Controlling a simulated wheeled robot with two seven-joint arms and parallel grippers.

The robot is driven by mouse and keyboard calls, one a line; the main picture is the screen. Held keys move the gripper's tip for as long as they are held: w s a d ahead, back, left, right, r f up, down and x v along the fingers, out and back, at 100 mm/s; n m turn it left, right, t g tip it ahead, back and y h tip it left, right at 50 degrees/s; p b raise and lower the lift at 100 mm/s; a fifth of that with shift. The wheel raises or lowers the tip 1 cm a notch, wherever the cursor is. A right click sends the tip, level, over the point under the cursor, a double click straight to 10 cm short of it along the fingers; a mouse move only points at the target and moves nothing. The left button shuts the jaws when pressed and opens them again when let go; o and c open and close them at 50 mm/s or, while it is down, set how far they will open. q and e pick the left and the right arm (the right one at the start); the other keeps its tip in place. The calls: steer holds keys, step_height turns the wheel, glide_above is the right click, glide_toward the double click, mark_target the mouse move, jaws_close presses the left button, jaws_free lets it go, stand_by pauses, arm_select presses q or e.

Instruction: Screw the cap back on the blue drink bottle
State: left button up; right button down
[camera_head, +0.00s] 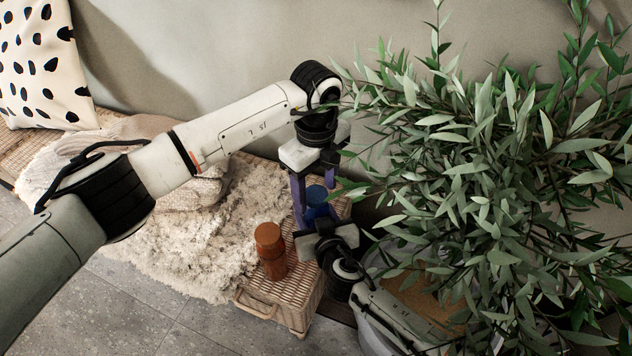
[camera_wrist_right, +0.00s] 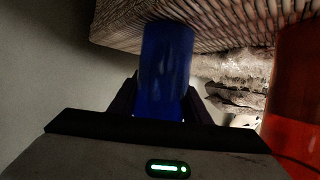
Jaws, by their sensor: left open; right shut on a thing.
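The blue drink bottle (camera_head: 316,196) stands at the end of the woven bench, its round blue top showing between the purple fingers of my left gripper (camera_head: 314,204). That gripper points down from above and is open around the top. I cannot tell whether the blue top is the cap or where the cap's edge lies. My right gripper (camera_head: 320,226) comes in low from the front right. In the right wrist view, its fingers (camera_wrist_right: 163,98) are shut on the blue bottle (camera_wrist_right: 166,62). My left gripper is out of that view.
A reddish-brown bottle-like thing (camera_head: 270,250) stands close left of the grippers; it also shows in the right wrist view (camera_wrist_right: 296,95). The woven bench (camera_head: 285,300) carries a shaggy cream throw (camera_head: 185,250). A leafy plant (camera_head: 490,180) crowds the right side. The wall is behind.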

arm_select(q)
steer(key=c, duration=1.1)
